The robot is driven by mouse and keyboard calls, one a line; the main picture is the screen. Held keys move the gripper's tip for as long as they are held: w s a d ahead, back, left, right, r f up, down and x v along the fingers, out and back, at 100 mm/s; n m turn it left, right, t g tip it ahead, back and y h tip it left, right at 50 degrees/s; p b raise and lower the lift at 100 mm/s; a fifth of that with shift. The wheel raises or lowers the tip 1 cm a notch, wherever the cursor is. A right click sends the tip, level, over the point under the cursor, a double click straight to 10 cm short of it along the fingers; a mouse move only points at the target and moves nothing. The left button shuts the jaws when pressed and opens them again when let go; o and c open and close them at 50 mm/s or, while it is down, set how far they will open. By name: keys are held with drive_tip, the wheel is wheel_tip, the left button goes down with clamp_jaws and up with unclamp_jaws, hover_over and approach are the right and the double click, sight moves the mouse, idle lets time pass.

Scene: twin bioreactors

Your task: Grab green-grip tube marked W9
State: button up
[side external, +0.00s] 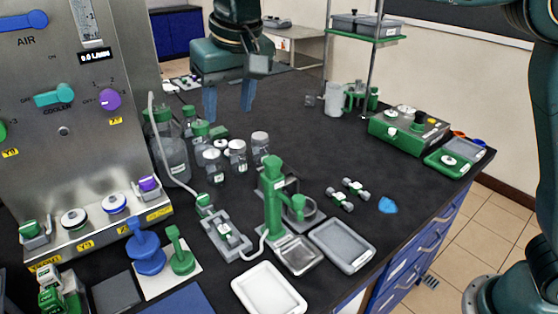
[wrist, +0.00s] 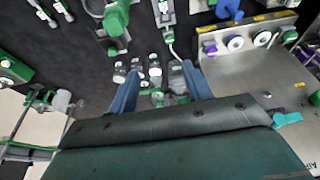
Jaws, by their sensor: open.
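Two small clear tubes with green grips lie side by side on the dark bench, the nearer tube (side external: 340,200) and the farther tube (side external: 355,187). They also show at the upper left of the wrist view, as one tube (wrist: 42,15) and another tube (wrist: 63,9). Each has a white label, too small to read, so I cannot tell which is W9. My gripper (side external: 229,108) is open and empty, above the back of the bench, well behind and left of the tubes. Its blue fingers (wrist: 160,70) point toward the bottles in the wrist view.
Several capped bottles (side external: 237,156) stand below and before my gripper. A green stand (side external: 273,200), a grey tray (side external: 342,244) and a blue scrap (side external: 388,205) lie around the tubes. A green box (side external: 408,134) and a tall rod with a shelf (side external: 366,28) stand at the back right.

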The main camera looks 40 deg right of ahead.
drive_tip(key=a+f, duration=0.1)
drive_tip(key=a, duration=0.1)
approach(224, 229)
drive_tip(key=shift+d+x, duration=0.2)
drive_tip(key=shift+x, duration=1.6)
drive_tip(key=shift+w, duration=0.15)
drive_tip(key=shift+x, duration=2.5)
drive_tip(key=shift+a, duration=0.15)
drive_tip(key=c, duration=1.1)
drive_tip(key=shift+o, duration=0.2)
drive_tip(key=shift+r, duration=0.1)
wheel_tip(224, 229, up, 20)
